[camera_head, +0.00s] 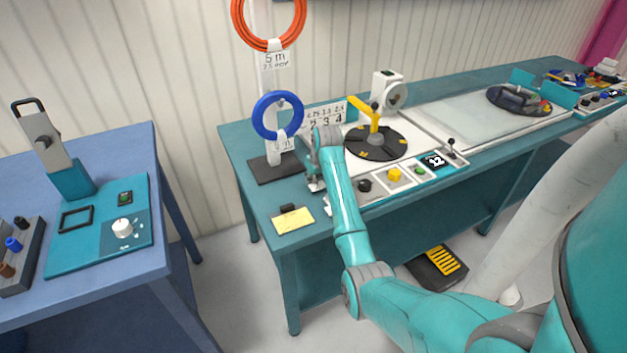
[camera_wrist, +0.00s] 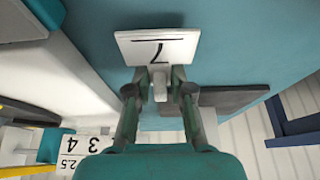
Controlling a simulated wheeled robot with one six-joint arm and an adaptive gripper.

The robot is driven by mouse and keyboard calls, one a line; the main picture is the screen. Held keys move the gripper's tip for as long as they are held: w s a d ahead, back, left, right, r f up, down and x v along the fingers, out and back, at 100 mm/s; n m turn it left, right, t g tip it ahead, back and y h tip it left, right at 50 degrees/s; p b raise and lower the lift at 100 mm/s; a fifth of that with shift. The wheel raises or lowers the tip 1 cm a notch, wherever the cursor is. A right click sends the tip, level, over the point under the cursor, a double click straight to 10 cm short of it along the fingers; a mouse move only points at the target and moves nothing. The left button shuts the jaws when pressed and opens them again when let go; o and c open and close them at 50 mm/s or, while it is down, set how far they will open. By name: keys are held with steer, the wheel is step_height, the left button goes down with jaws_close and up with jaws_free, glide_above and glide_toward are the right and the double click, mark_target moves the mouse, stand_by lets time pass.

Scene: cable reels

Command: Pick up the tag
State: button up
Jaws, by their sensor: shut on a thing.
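The tag (camera_wrist: 150,50) is a small white plate with a dark "7", which reads upside down in the wrist view. A pale stub on it sits between the fingertips of my gripper (camera_wrist: 160,84). My gripper is shut on the tag and holds it by this stub, with the plate beyond the fingertips. In the head view my gripper (camera_head: 315,183) is over the front left part of the teal bench (camera_head: 252,188), beside the control strip. There I cannot make out the tag clearly; the gripper and wrist cover that spot.
A stand with an orange coil (camera_head: 268,48) and a blue coil (camera_head: 260,128) rises behind my gripper from a dark base (camera_head: 262,168). A yellow note pad (camera_head: 293,220) lies at the front left corner. A black turntable (camera_head: 365,150) with a yellow arm stands to the right.

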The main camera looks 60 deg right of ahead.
step_height(320, 180, up, 10)
stand_by(0.6)
steer(key=shift+o, duration=0.4)
